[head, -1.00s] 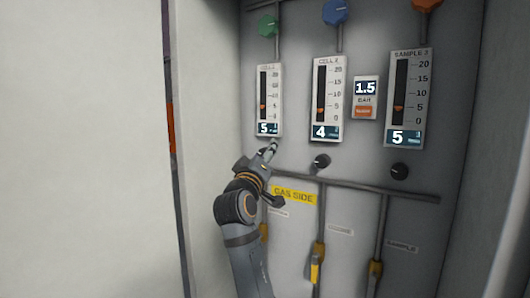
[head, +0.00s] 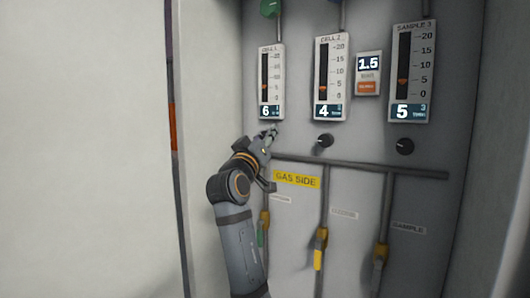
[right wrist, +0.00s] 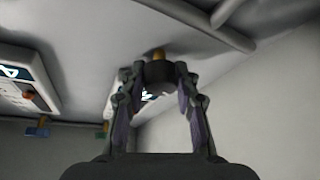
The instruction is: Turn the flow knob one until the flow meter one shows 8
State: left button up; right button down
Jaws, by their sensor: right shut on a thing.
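Flow meter one (head: 271,82), the leftmost one labelled Cell 1, has a dark scale and a display reading 6. My right gripper (head: 272,135) is just below it at the panel. In the right wrist view, my right gripper (right wrist: 157,80) is shut on flow knob one (right wrist: 160,75), a dark round knob between its two fingertips. In the head view the gripper mostly covers this knob. My left gripper is not in view.
Cell 2 meter (head: 331,78) reads 4 and the Sample meter (head: 411,72) reads 5. Their black knobs (head: 325,140) and (head: 405,146) sit below. A pipe (head: 360,168) crosses beneath, above yellow-handled valves (head: 320,248). A white wall (head: 85,150) stands left.

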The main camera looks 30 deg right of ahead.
jog(key=m+b, duration=0.1)
jog(key=m+g+h+b, duration=0.1)
jog(key=m+b, duration=0.1)
jog(key=shift+f, duration=0.4)
pick_arm(q)
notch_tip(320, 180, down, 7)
jog(key=b, duration=0.3)
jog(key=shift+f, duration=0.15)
pick_arm(e)
jog(key=shift+r+m+g+h, duration=0.15)
jog(key=shift+m+g+h, duration=0.25)
jog(key=shift+m, duration=0.5)
jog(key=shift+r+m+g+h, duration=0.15)
jog(key=shift+m+g+h, duration=0.2)
jog(key=shift+m, duration=0.55)
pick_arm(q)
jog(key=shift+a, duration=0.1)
pick_arm(e)
jog(key=c, duration=1.3)
grip_release()
jog(key=o, duration=0.3)
jog(key=shift+w+d, duration=0.1)
jog(key=shift+d, duration=0.1)
